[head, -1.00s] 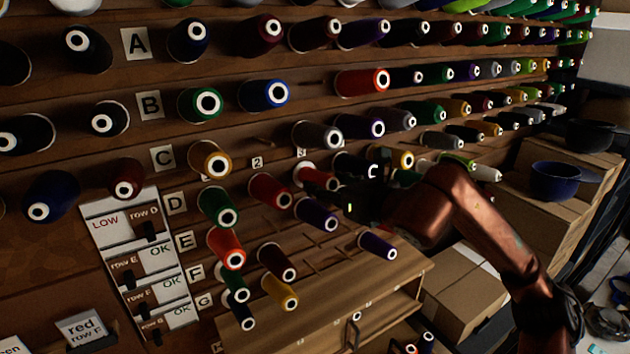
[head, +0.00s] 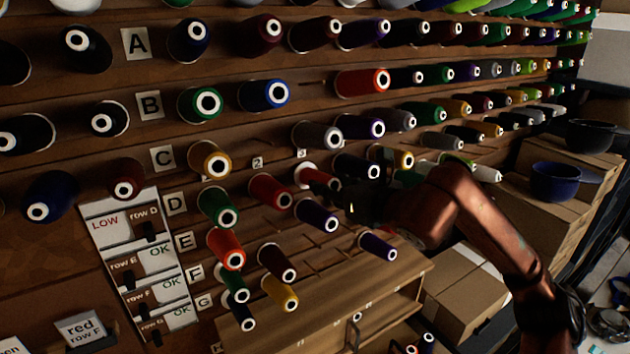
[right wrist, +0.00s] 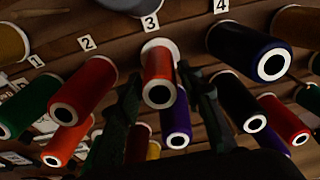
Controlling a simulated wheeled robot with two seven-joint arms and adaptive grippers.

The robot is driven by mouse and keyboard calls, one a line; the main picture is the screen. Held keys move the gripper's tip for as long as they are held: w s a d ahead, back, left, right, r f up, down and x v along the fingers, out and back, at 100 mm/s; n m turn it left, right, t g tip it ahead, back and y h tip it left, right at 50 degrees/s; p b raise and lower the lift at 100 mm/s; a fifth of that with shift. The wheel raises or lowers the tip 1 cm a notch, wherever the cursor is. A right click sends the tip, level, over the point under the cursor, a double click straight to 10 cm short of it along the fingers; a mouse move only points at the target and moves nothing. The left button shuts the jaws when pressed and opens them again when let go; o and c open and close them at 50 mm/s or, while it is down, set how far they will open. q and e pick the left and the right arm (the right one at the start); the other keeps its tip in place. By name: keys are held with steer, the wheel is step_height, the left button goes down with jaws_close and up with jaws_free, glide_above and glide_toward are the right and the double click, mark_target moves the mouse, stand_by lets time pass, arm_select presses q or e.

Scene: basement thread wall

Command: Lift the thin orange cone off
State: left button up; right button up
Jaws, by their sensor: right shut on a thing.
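The thin orange cone (right wrist: 158,68) is on the wall in the row D column marked 3, with a white disc at its base. It also shows in the head view (head: 316,175), partly covered by my gripper. My right gripper (head: 342,192) has its two dark fingers on either side of this cone, and they are shut on it. In the right wrist view the gripper (right wrist: 165,92) straddles the cone, whose white end ring faces the camera. The cone still sits close against the wall. My left gripper is not in view.
Close neighbours are a red cone (head: 270,191) on the left, a dark cone (head: 357,167) on the right and a purple cone (head: 316,214) below. A white status board (head: 105,225) hangs left. A wooden cabinet (head: 390,275) and cardboard boxes (head: 465,290) stand below right.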

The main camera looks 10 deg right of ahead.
steer(key=b+v, duration=0.3)
steer(key=v, duration=0.7)
steer(key=shift+s, duration=0.4)
steer(key=shift+d+f, duration=0.1)
steer(key=shift+d, duration=0.05)
steer(key=s+r, duration=0.1)
steer(key=s, duration=0.1)
steer(key=s+d+r, duration=0.1)
steer(key=shift+s+d+r, duration=0.15)
steer(key=shift+s+r, duration=0.2)
steer(key=shift+r, duration=0.05)
stand_by(0.3)
